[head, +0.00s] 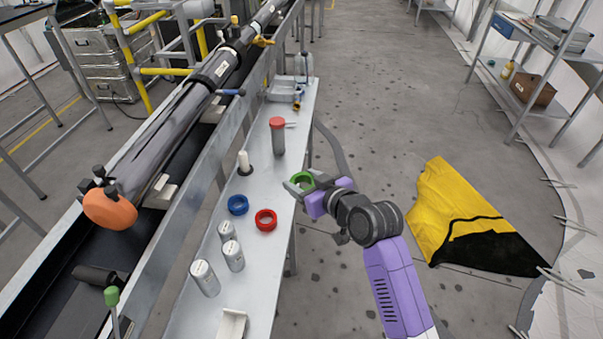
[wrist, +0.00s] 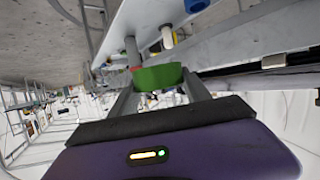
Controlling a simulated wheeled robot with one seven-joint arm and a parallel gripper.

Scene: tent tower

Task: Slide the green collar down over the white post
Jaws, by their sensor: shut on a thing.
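The green collar (head: 303,179) is a short ring held between the fingers of my gripper (head: 300,187), at the right edge of the metal bench. In the wrist view the green collar (wrist: 158,77) sits between the two fingertips (wrist: 158,88). The white post (head: 244,162) stands upright on a dark base on the bench, left of my gripper. It also shows in the wrist view (wrist: 167,37), beyond the collar. The collar is apart from the post and off to its right. Its exact height above the bench is hard to tell.
A blue ring (head: 238,205) and a red ring (head: 265,220) lie on the bench (head: 262,290) in front of the post. Several grey cans (head: 205,279) stand nearer. A rail with a long dark tube (head: 180,125) runs along the left.

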